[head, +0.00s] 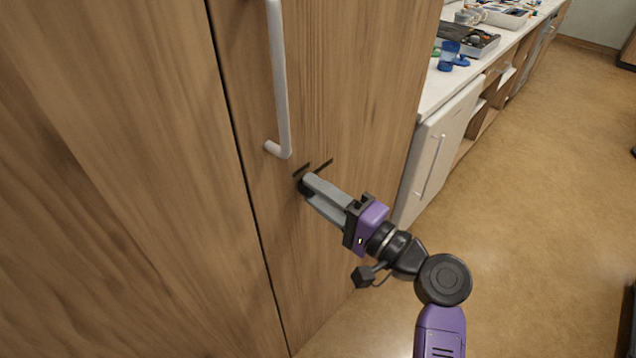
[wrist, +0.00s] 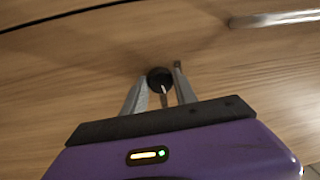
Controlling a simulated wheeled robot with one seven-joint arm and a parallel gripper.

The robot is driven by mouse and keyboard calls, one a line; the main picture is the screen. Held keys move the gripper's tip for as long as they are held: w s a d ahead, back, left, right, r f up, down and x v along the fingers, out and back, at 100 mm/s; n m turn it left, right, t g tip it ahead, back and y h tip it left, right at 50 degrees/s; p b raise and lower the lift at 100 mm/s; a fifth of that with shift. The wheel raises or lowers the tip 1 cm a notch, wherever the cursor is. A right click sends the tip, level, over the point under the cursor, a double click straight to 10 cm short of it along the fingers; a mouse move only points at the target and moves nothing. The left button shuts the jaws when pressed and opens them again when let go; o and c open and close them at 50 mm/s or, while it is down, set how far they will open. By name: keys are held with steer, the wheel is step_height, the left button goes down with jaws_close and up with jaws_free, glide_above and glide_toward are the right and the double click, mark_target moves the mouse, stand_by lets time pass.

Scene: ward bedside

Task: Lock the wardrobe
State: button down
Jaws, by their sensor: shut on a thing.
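The wardrobe (head: 110,190) has tall wood-grain doors that fill the left of the head view. The right door (head: 350,90) carries a lock with a round black face (wrist: 158,76), below the door's pale bar handle (head: 280,85). My gripper (head: 308,187) reaches the lock from the lower right. In the wrist view, my gripper's fingers (wrist: 159,88) stand on either side of a small thin grey turn piece (wrist: 164,97) at the lock and are shut on it. The fingers hide most of the lock in the head view.
Two short dark marks (head: 323,165) lie on the door just above the lock. A white-fronted cabinet (head: 436,150) and a counter (head: 440,88) with a tray (head: 482,43) and a blue cup (head: 449,56) stand right of the wardrobe. Open floor (head: 545,200) lies at right.

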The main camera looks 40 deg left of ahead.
steer(key=shift+m+p, duration=0.8)
steer(key=shift+m, duration=0.6)
steer(key=shift+f+t, duration=0.1)
steer(key=shift+t, duration=0.2)
steer(key=c, duration=1)
jaws_free()
steer(key=shift+o, duration=0.2)
steer(key=d, duration=0.7)
steer(key=shift+s+d+f+b, duration=0.3)
steer(key=shift+s+d, duration=0.05)
steer(key=shift+d, duration=0.05)
